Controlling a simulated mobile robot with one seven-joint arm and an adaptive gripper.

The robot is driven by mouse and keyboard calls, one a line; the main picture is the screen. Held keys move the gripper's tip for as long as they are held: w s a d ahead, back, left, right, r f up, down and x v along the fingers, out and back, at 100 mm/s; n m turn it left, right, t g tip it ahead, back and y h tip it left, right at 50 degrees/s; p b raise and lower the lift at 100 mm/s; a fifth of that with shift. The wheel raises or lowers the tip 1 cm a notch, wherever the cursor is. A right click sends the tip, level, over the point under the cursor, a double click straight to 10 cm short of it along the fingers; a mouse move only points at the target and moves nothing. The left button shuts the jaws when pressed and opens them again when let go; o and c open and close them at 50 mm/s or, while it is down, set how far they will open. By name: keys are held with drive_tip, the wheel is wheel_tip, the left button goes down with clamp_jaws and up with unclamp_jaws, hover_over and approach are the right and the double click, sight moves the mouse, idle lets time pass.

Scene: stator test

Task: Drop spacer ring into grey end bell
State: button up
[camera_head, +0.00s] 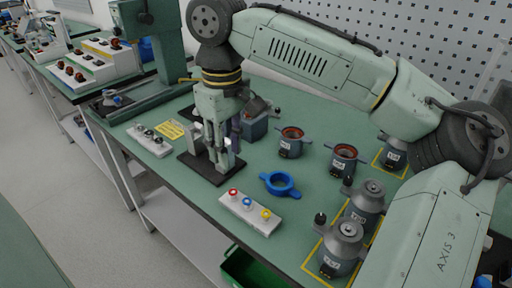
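My gripper (219,164) points down over a dark base plate (208,172) left of the picture's middle. Its fingers look close together, and I cannot see whether anything is between them. White and dark upright parts stand right beside the fingers, partly hidden by them. I cannot make out a separate grey end bell; the plate's middle is partly hidden.
Two open grey housings with reddish inner rings (290,152) (342,169) stand behind the blue ring. Closed grey motors (365,211) (339,260) stand at the right in yellow outlines. A green press (170,50) stands at the back left. A white block (152,148) lies near the left edge.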

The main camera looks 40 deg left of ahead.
drive_tip(key=f+b, duration=0.6)
drive_tip(key=shift+d+f, duration=0.1)
drive_tip(key=shift+d, duration=0.1)
drive_tip(key=shift+w, duration=0.15)
